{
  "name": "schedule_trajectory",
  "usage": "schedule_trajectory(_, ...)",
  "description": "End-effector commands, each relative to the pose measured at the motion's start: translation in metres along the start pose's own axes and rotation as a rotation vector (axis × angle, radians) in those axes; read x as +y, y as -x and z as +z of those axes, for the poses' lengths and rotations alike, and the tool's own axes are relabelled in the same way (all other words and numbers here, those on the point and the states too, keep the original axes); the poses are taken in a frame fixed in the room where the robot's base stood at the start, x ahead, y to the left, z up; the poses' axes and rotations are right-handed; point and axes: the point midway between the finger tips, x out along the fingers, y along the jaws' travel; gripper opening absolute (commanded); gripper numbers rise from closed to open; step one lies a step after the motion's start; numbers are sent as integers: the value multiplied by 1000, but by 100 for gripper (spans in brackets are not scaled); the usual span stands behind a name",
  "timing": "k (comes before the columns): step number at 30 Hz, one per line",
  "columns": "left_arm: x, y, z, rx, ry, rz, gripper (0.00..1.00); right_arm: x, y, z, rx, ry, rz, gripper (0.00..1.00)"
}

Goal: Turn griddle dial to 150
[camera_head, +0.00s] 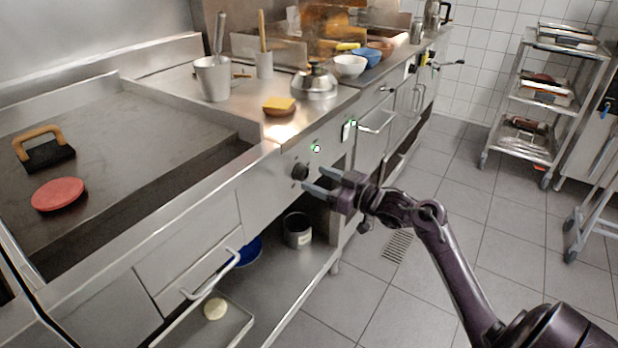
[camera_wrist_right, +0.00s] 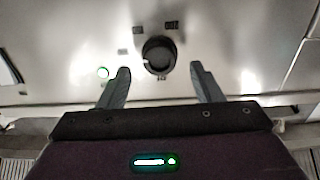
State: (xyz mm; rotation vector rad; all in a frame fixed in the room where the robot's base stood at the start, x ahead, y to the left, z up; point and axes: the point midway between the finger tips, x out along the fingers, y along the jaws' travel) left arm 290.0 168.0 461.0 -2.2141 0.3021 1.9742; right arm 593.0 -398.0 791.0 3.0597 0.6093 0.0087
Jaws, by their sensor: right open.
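The griddle dial (camera_head: 299,171) is a round black knob on the steel front panel, below the counter edge. In the right wrist view the dial (camera_wrist_right: 158,55) sits ahead of and between my two fingertips, with small dark labels around it. The number it points to is too small to read. My right gripper (camera_head: 316,181) is open just in front of the panel, its fingers spread to either side of the dial; the wrist view shows the open gripper (camera_wrist_right: 160,75) empty, with the dial not gripped. The griddle plate (camera_head: 120,130) lies at the left. My left gripper is not in view.
A green indicator light (camera_head: 317,149) glows beside the dial. A red round press (camera_head: 58,194) and a wooden-handled press (camera_head: 44,150) lie on the griddle. A drawer handle (camera_head: 212,275) sticks out at lower left. Below the panel is an open shelf with a pot (camera_head: 298,230).

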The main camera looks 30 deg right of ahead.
Motion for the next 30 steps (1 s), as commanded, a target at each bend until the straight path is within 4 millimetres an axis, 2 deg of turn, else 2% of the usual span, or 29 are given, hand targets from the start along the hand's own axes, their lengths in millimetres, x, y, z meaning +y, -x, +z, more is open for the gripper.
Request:
schedule_trajectory(3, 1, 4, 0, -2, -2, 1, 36, 0, -17, 0, 1, 0, 0, 59)
schedule_trajectory(6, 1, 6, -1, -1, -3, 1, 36, 0, -25, 1, 0, -1, 1, 59)
schedule_trajectory(16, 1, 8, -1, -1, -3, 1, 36, 0, -29, 1, -1, 0, 1, 59)
schedule_trajectory(26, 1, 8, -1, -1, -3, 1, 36, 0, -29, 1, -1, 0, 1, 16)
schedule_trajectory(30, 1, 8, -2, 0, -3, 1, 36, 0, -29, 1, -2, -2, 1, 15)
